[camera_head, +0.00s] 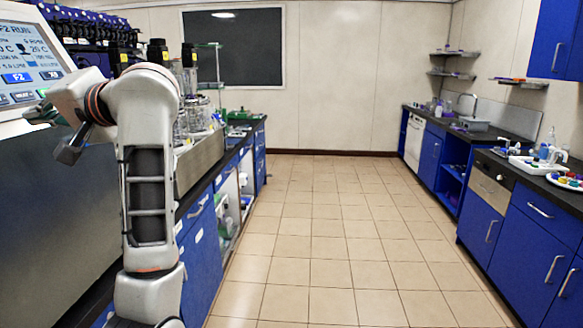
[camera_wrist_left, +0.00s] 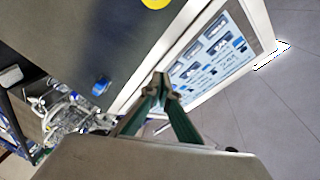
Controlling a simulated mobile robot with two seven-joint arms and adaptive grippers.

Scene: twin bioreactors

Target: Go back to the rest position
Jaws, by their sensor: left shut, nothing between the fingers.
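My left arm rises on the left of the head view and bends over toward the bioreactor touchscreen (camera_head: 30,52). My left gripper (camera_head: 38,114) is at the far left, by the lower edge of the screen housing; its dark green fingers show only in part there. In the left wrist view the fingertips (camera_wrist_left: 162,84) meet, with nothing between them, and they overlap the picture of the touchscreen (camera_wrist_left: 212,52). Whether they touch the screen I cannot tell. My right gripper is in neither view.
A bench with blue cabinets (camera_head: 203,246) and glass vessels (camera_head: 192,118) runs along the left, close to my arm. A counter with blue cabinets (camera_head: 529,225) stands on the right. The tiled floor (camera_head: 320,230) between them is clear.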

